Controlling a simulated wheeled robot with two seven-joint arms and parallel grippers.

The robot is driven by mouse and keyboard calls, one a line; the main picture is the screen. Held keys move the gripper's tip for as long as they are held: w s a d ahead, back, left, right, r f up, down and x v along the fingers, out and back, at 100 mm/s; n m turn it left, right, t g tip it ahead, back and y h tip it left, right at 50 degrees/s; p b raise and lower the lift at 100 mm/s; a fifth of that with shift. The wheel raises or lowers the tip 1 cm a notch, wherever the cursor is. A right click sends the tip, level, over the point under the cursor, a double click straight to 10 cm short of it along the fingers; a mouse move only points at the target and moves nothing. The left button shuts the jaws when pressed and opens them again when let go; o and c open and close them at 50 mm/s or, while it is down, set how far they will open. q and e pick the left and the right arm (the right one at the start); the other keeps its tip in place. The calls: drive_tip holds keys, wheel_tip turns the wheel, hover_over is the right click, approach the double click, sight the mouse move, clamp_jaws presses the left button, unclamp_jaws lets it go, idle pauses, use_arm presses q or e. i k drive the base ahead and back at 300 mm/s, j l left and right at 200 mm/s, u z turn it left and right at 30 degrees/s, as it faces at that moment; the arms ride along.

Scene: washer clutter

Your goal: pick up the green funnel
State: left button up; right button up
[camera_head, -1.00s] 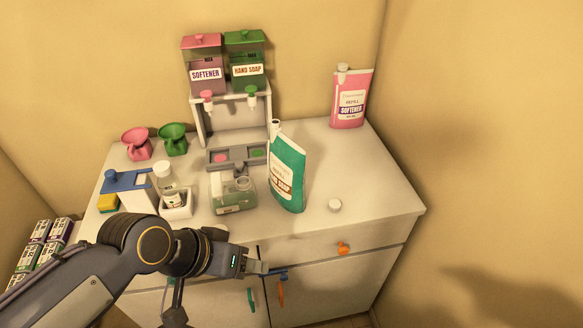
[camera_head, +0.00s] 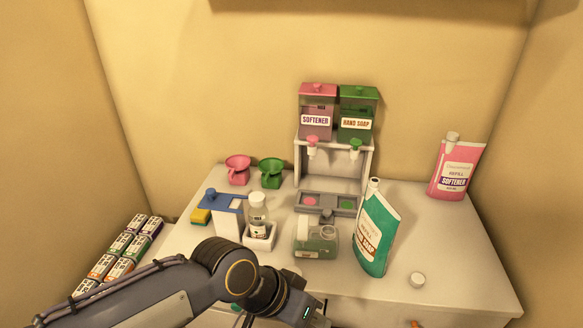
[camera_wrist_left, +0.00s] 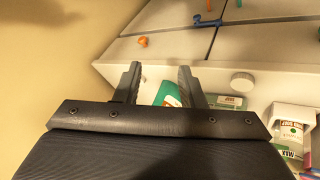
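The green funnel (camera_head: 271,172) stands at the back left of the white cabinet top, just right of the pink funnel (camera_head: 238,169). My left arm comes in from the left in the head view, with its wrist at the cabinet's front edge. Its fingertips are cut off at the bottom of that view. In the left wrist view, my left gripper (camera_wrist_left: 158,82) has its two fingers apart with nothing between them, above the cabinet. The green funnel is well away from it, behind several items. My right gripper is not in view.
Several boxes (camera_head: 120,255) lie at left.

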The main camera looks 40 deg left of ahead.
sight(271, 166)
drive_tip(key=u, duration=1.65)
drive_tip(key=i+u, duration=0.15)
drive_tip(key=u, duration=0.55)
drive_tip(key=i, duration=0.5)
